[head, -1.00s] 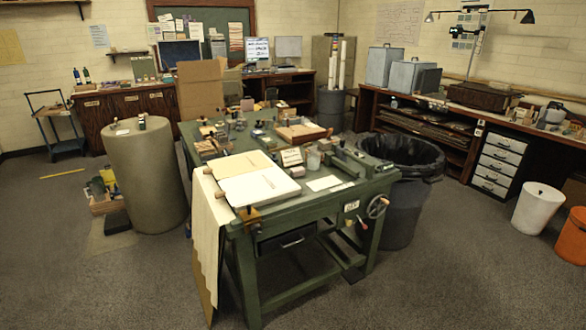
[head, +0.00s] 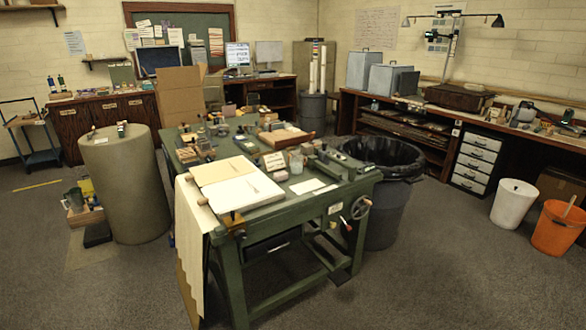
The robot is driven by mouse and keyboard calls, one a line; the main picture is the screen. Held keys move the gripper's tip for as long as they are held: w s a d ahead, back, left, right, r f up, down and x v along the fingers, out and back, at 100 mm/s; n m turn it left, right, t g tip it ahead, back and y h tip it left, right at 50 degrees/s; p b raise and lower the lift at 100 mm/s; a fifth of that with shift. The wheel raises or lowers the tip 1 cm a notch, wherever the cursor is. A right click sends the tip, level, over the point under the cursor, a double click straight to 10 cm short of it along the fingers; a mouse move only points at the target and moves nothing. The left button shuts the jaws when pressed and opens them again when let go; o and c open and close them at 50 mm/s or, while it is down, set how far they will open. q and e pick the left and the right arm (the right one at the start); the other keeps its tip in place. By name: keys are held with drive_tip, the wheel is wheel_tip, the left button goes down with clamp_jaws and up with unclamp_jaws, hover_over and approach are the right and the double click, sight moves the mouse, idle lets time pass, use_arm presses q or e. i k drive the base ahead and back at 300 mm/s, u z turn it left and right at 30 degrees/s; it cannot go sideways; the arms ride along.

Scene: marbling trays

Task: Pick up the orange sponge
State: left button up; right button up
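I cannot make out an orange sponge in the head view; the items on the surfaces are small and far off. The green workbench (head: 300,206) stands in the middle with many small tools and blocks on its top. A white slab (head: 240,194) and a cream sheet lie at its near left corner. Neither of my grippers is in view.
A large tan cylinder (head: 126,190) stands left of the bench. A black bin (head: 392,200) stands at its right, with a white bucket (head: 513,204) and an orange bucket (head: 558,232) farther right. Wooden counters (head: 72,130) line the walls. Grey floor in front is clear.

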sight(283, 175)
drive_tip(key=u, duration=0.4)
drive_tip(key=k, duration=0.5)
drive_tip(key=z, duration=0.3)
drive_tip(key=i, duration=0.7)
drive_tip(key=z, duration=0.6)
drive_tip(key=i, duration=1)
drive_tip(key=u, duration=0.9)
drive_tip(key=i, duration=0.7)
drive_tip(key=u, duration=0.8)
